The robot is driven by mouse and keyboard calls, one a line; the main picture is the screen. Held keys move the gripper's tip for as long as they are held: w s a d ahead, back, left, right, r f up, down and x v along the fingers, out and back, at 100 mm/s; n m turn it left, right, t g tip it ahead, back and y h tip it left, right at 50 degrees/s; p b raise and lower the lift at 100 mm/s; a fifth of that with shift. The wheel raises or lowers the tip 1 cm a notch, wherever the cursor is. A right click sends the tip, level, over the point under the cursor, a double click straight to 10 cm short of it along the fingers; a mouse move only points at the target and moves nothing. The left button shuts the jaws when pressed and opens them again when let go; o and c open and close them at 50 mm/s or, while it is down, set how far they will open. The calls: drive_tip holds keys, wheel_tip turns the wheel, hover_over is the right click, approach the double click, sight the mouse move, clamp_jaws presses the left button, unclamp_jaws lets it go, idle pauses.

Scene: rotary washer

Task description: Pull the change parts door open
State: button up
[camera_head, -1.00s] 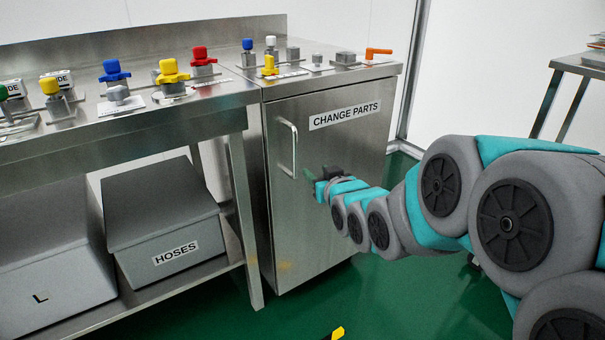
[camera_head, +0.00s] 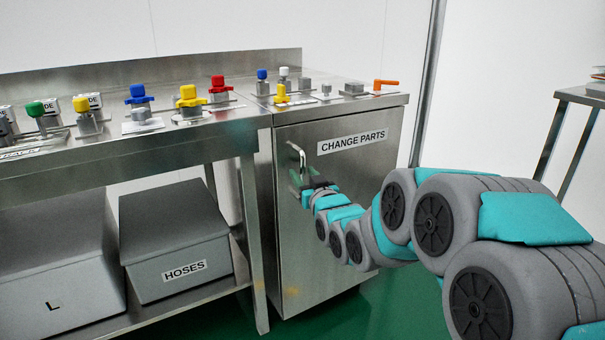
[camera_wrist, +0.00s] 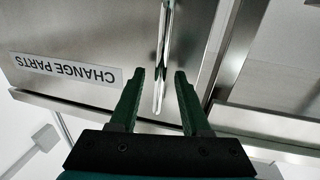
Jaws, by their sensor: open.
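The change parts door (camera_head: 340,215) is a steel cabinet front with a CHANGE PARTS label, and it looks closed. Its vertical bar handle (camera_head: 297,153) is near the door's left edge. My gripper (camera_head: 302,183) is at the lower part of the handle, partly covering it. In the wrist view the door (camera_wrist: 60,30) is upside down, and the handle (camera_wrist: 162,60) runs down between the two open fingers of my gripper (camera_wrist: 158,74). The fingers stand on either side of the bar with a gap at each side. The handle's lower end is hidden in the head view.
A steel bench (camera_head: 120,152) with coloured knobs joins the cabinet on the left. Grey bins, one marked HOSES (camera_head: 175,240), sit on its lower shelf. Green floor (camera_head: 385,315) is clear in front. Another table (camera_head: 575,95) stands at the right.

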drive_tip(key=shift+w+a+f, duration=0.15)
drive_tip(key=shift+w+a, duration=0.1)
drive_tip(key=shift+w, duration=0.35)
clamp_jaws()
idle(1.1)
